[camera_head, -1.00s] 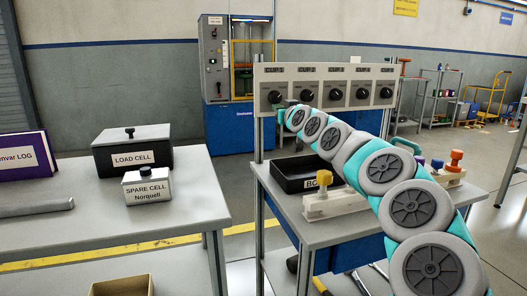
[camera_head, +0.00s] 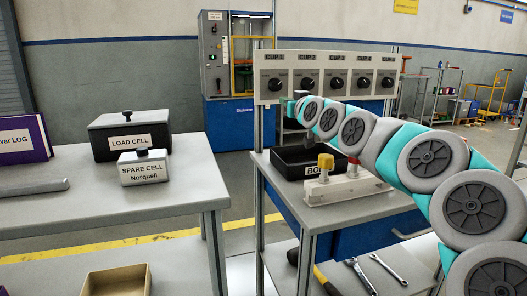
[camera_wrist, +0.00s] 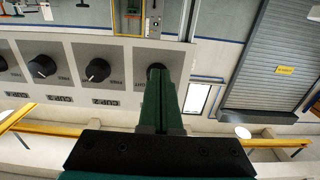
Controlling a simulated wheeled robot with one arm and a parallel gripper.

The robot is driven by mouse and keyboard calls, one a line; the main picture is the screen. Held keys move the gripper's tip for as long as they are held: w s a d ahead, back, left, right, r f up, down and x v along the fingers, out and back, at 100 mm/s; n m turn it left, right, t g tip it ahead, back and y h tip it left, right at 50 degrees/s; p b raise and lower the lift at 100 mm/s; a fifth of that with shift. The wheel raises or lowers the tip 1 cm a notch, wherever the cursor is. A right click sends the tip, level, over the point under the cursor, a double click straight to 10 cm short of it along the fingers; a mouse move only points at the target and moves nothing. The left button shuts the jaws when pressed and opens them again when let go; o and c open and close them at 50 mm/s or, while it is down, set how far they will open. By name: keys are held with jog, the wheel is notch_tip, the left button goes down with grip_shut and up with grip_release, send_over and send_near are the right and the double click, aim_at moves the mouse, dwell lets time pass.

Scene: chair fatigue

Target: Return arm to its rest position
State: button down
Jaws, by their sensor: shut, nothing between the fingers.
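My arm, teal and grey with round joint covers, reaches from the lower right of the head view up to the cup panel. My gripper (camera_head: 291,108) is small at its far end, in front of the panel's left side and largely hidden by the wrist. In the wrist view my gripper (camera_wrist: 163,78) shows as two dark green fingers pressed together, shut and empty. Their tips overlap a black knob on the cup panel (camera_wrist: 125,60), which appears upside down; contact cannot be told.
The cup panel (camera_head: 325,60) stands over the bench (camera_head: 345,213), with a black bin (camera_head: 292,168) and a peg block (camera_head: 352,190). Wrenches (camera_head: 388,269) lie below. The left table (camera_head: 90,219) holds the load cell box (camera_head: 131,135) and spare cell box (camera_head: 145,168). Floor shows between the tables.

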jog(key=shift+s+a, duration=0.1)
jog(key=s+a+f+n+g+p, duration=0.15)
jog(key=s+f+g, duration=0.25)
jog(key=s+f, duration=0.45)
jog(key=s+a+f+g+p, duration=0.25)
jog(key=s+f+g, duration=0.2)
jog(key=s, duration=0.75)
jog(key=s+d+f+m+g+h+p, duration=0.1)
jog(key=s+d+f+g+h, duration=0.1)
jog(key=s, duration=1)
jog(key=s+d+f+m+g+h, duration=0.1)
jog(key=s+d+f+m+g, duration=0.1)
jog(key=s+d+f+g, duration=0.3)
jog(key=s+d+f+m+g+h+p, duration=0.1)
jog(key=s+d+f, duration=0.4)
jog(key=s, duration=1.5)
notch_tip(320, 180, down, 5)
jog(key=shift+s+d+f+m+g+h+p, duration=0.3)
jog(key=shift+m+g+h, duration=0.4)
jog(key=shift+g, duration=0.55)
jog(key=shift+w+r, duration=0.1)
jog(key=shift+w, duration=0.05)
